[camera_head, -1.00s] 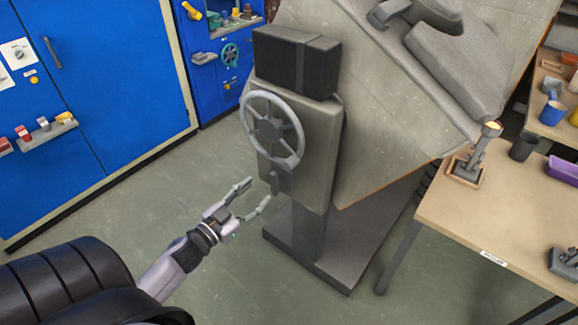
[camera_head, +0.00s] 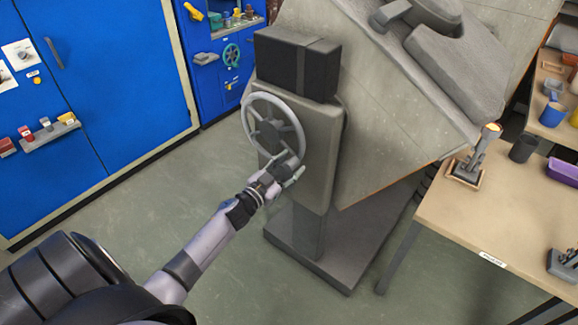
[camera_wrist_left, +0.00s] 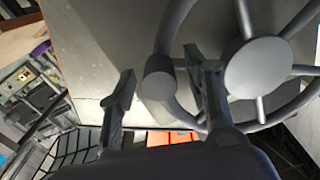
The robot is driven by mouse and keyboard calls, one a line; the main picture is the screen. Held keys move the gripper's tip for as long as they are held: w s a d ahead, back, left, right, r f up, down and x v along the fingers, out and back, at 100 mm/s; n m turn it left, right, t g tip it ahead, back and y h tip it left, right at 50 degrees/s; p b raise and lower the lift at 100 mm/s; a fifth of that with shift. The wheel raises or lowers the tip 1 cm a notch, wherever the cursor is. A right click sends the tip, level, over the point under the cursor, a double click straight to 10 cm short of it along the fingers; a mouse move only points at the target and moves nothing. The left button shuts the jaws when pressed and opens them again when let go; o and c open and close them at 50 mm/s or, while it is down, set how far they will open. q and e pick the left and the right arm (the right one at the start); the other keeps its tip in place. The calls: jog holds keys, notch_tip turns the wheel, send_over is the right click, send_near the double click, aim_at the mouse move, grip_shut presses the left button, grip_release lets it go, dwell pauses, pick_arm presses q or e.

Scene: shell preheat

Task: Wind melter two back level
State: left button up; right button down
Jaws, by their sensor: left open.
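A grey spoked handwheel (camera_head: 270,131) is mounted on the side box (camera_head: 323,150) of a large grey machine. The machine's body (camera_head: 385,120) sits tilted above its pedestal; no number on it can be read. My left gripper (camera_head: 287,172) is at the lower rim of the wheel. The wheel's hub (camera_wrist_left: 258,67) shows close up in the left wrist view. There, my open left gripper (camera_wrist_left: 160,62) has one finger on each side of a round crank knob (camera_wrist_left: 158,78) on the rim. I cannot tell whether either finger touches it. My right gripper is out of view.
A wooden table (camera_head: 450,225) on the right holds a tool stand (camera_head: 467,170), a dark cup (camera_head: 523,148) and a purple bin (camera_head: 563,171). Blue cabinets (camera_head: 110,90) stand at the back left. The floor (camera_head: 150,190) between them and the machine is clear.

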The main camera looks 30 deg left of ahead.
pick_arm(q)
jog(key=shift+c, duration=0.6)
grip_shut()
